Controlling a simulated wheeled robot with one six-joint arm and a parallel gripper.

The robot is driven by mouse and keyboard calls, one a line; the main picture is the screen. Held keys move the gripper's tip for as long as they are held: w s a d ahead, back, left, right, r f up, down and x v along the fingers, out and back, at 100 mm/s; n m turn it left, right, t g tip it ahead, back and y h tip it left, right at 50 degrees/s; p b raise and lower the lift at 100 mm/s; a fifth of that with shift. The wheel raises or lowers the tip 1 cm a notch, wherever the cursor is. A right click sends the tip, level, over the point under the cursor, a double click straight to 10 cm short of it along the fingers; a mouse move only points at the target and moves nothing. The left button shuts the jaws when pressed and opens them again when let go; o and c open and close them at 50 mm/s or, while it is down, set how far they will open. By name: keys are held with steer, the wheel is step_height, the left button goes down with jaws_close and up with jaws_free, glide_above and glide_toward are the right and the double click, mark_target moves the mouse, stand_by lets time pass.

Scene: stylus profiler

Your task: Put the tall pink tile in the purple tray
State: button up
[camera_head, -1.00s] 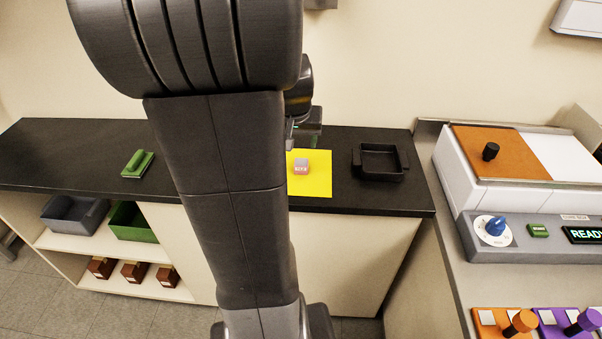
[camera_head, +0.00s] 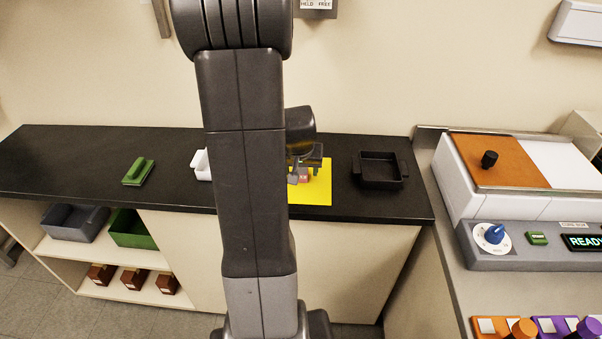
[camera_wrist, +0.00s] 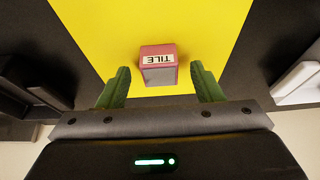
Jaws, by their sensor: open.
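The pink tile (camera_wrist: 158,64), a block with a grey face and a "TILE" label, stands on a yellow mat (camera_wrist: 95,22). In the head view the tile (camera_head: 304,176) is partly hidden by my gripper (camera_head: 307,160). In the wrist view my gripper (camera_wrist: 160,72) is open, its green fingers on either side of the tile's near part with gaps at both sides. It holds nothing. I see no tray that is clearly purple.
A black tray (camera_head: 380,184) stands right of the mat. A green block with a handle (camera_head: 138,172) and a white container (camera_head: 201,165), partly hidden by my arm, are to the left. Grey (camera_head: 72,222) and green (camera_head: 130,228) bins sit on the shelf. An instrument (camera_head: 500,205) stands at right.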

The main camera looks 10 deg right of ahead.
steer(key=shift+w+f, duration=0.1)
steer(key=shift+f, duration=0.25)
steer(key=c, duration=1.1)
